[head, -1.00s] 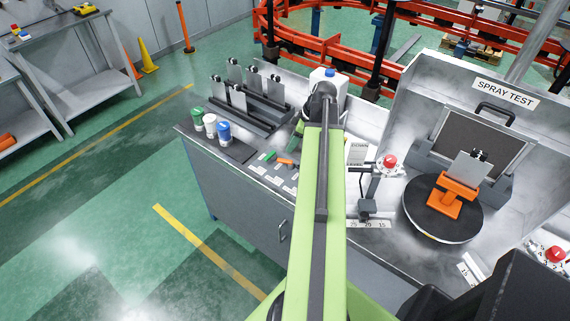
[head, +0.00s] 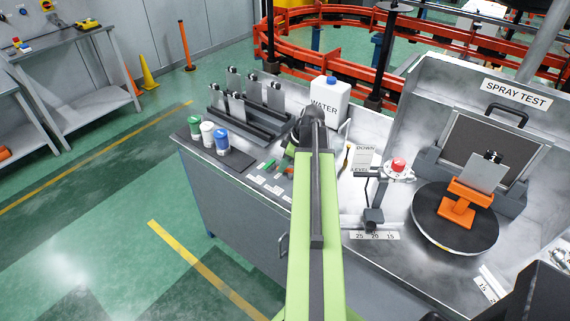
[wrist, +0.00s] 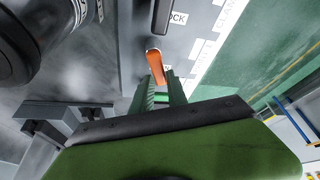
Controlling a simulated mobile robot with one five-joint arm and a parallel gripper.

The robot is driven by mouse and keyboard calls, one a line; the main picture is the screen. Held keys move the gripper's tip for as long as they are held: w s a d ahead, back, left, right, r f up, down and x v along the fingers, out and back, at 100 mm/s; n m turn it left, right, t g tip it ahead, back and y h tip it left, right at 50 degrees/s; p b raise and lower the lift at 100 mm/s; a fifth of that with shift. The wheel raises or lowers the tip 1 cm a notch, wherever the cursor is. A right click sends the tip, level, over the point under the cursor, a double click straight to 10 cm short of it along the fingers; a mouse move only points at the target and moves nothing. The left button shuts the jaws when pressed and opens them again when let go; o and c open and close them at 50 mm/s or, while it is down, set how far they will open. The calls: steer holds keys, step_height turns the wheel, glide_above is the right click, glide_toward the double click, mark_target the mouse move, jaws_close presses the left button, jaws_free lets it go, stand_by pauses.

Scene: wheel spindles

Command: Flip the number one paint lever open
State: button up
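A short orange lever (wrist: 156,66) lies just ahead of my gripper (wrist: 164,82) in the wrist view, its near end between the two green fingertips. The fingers look parted, with a gap around the lever; firm contact cannot be made out. A dark lever (wrist: 161,16) lies beyond it, beside a label ending in "OCK".
Green (head: 195,126), white (head: 207,133) and blue (head: 222,140) cups stand left of the levers. A white water jug (head: 329,100) stands behind my arm. A red button (head: 398,164) and a turntable (head: 440,235) with an orange holder (head: 457,205) are at right.

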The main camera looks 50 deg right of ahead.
jaws_close()
steer(key=m, duration=0.2)
steer(key=shift+d+m+h, duration=0.2)
steer(key=shift+m+h, duration=0.1)
steer(key=shift+h, duration=0.1)
steer(key=shift+w+d+m+t+h, duration=0.15)
steer(key=shift+d+m+t+h, duration=0.25)
steer(key=shift+m, duration=0.7)
steer(key=o, duration=0.5)
jaws_free()
